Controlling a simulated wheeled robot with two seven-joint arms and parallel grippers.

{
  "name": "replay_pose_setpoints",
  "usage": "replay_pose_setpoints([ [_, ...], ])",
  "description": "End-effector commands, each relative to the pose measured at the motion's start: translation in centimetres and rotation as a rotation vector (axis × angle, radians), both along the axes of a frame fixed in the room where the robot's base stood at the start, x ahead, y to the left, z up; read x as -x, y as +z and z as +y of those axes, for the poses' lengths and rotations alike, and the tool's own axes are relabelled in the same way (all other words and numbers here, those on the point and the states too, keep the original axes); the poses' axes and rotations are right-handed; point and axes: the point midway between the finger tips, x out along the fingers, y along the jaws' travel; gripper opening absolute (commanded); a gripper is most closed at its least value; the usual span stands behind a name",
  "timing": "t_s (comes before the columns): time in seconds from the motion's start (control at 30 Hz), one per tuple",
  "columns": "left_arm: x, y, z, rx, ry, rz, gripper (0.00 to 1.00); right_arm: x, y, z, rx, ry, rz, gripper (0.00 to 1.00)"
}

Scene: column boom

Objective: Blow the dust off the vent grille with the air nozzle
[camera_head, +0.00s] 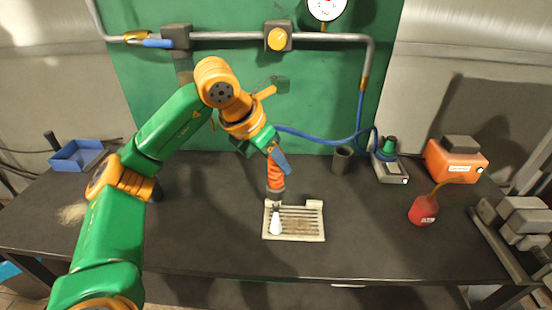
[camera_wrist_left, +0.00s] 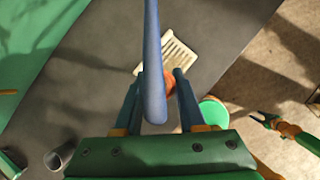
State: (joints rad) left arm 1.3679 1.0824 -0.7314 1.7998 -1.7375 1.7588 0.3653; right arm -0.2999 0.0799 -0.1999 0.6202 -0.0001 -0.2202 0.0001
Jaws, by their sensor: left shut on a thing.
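My left gripper (camera_head: 275,160) is shut on the air nozzle (camera_head: 275,178), which has an orange-red body, a dark collar and a pale tip pointing down. The tip appears over the left part of the vent grille (camera_head: 314,236), a cream slatted plate on the dark bench; I cannot tell whether they touch. Brownish tone shows between the slats. In the left wrist view, the fingers (camera_wrist_left: 160,85) flank the orange nozzle body (camera_wrist_left: 171,82), with the grille (camera_wrist_left: 180,50) beyond. A blue hose (camera_head: 318,139) runs from the nozzle. My right gripper (camera_wrist_left: 265,120) shows small at the right there.
A dark cup (camera_head: 342,160), a grey device (camera_head: 391,172), a red bottle (camera_head: 423,210) and an orange box (camera_head: 455,162) stand to the right. A blue tray (camera_head: 77,155) is at the far left. A pipe (camera_head: 230,37) crosses behind. Bench around the grille is clear.

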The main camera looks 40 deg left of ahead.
Motion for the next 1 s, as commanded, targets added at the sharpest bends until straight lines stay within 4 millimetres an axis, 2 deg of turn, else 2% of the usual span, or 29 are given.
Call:
replay_pose_setpoints([
  [0.27, -0.1, 0.1, -0.2, 0.000, -0.001, 0.000, 0.00, 0.0, 0.2, 0.0, -0.001, 0.000, 0.000, 0.50],
  [0.8, -2.1, 0.2, -3.4, 0.001, -0.002, -0.001, 0.00, 0.0, 1.8, 0.1, -0.001, 0.000, 0.000, 0.50],
  [1.0, -2.4, 0.0, -3.9, 0.000, 0.000, -0.001, 0.00, 0.0, 2.0, 0.0, -0.001, 0.000, 0.000, 0.50],
])
